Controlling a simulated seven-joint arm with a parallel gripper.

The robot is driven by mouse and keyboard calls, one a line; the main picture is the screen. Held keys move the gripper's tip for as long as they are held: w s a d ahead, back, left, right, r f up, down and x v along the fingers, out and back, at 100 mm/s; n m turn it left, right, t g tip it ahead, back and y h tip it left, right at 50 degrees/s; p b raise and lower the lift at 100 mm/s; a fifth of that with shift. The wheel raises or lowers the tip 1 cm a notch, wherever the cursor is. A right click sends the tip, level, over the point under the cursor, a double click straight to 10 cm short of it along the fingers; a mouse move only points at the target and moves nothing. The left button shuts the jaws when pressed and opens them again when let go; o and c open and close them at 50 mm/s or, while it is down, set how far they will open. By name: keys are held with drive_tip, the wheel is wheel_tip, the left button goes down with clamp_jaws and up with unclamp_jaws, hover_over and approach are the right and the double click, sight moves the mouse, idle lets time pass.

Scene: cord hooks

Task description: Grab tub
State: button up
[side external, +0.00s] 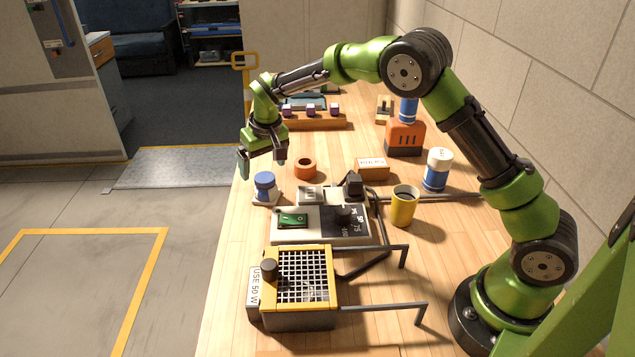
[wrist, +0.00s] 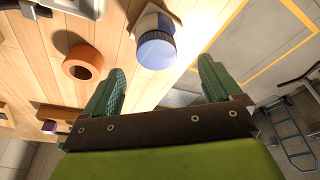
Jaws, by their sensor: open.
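A small tub with a blue lid (side external: 265,180) stands near the left edge of the wooden bench, on or against a small white piece (side external: 266,198). In the wrist view the tub's blue lid (wrist: 156,49) shows at the top, ahead of and between my fingers. My gripper (side external: 262,163) is open and empty, above the bench edge and apart from the tub. In the wrist view my gripper's two green fingers (wrist: 161,68) are spread wide.
An orange ring (side external: 305,168) lies right of the tub, and it also shows in the wrist view (wrist: 83,62). Left of the bench is open floor.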

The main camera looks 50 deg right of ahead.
sight(264, 177)
drive_tip(key=shift+x, duration=0.85)
drive_tip(key=x, duration=0.4)
drive_tip(key=shift+s+d+f, duration=0.1)
drive_tip(key=shift+s+f, duration=0.1)
drive_tip(key=shift+s, duration=0.2)
drive_tip(key=shift+w+f, duration=0.2)
drive_tip(key=shift+f, duration=0.3)
drive_tip(key=c, duration=1.2)
drive_tip(key=shift+r, duration=0.1)
